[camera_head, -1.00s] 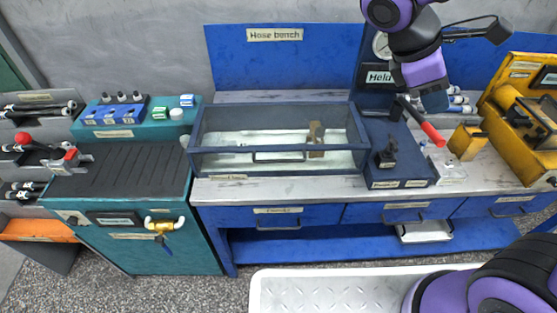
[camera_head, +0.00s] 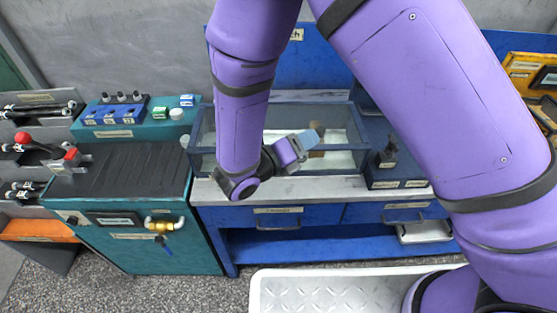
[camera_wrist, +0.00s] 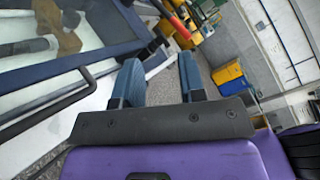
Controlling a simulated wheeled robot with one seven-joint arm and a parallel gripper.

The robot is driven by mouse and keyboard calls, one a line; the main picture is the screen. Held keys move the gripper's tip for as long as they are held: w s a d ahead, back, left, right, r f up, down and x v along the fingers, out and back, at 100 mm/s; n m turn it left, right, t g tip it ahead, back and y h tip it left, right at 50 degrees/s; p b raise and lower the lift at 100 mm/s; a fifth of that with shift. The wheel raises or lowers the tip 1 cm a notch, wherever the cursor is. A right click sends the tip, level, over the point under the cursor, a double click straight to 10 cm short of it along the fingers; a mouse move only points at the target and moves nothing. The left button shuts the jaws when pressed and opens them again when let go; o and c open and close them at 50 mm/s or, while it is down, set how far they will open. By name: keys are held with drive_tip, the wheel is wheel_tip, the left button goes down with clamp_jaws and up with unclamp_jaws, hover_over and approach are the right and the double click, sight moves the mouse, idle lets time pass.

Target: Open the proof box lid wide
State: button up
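The proof box (camera_head: 203,140) is a clear glass box with a dark blue frame on the bench. Its lid looks closed, though my arm covers much of its left and middle in the head view. My gripper (camera_head: 308,139) is in front of and over the box's front side. In the wrist view my gripper (camera_wrist: 158,68) shows two blue fingers apart with nothing between them. The dark bar handle (camera_wrist: 62,103) on the box front lies to the left of the fingers, apart from them.
A teal cabinet (camera_head: 150,258) with a ribbed top stands left of the bench. A dark blue block (camera_head: 400,172) with a black part is right of the box. Yellow equipment (camera_head: 530,75) stands at far right. A light tray (camera_head: 330,290) is in front below.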

drive_tip(key=s+a+f+n+t+y, duration=0.3)
drive_tip(key=a+f+n+t+y, duration=0.1)
drive_tip(key=a+f+n, duration=0.15)
drive_tip(key=s+a+f+n+t+y, duration=0.3)
drive_tip(key=a+f+n+t, duration=0.1)
drive_tip(key=f+n, duration=0.3)
drive_tip(key=x, duration=1.1)
drive_tip(key=shift+a+f, duration=0.15)
drive_tip(key=shift+f, duration=0.2)
clamp_jaws()
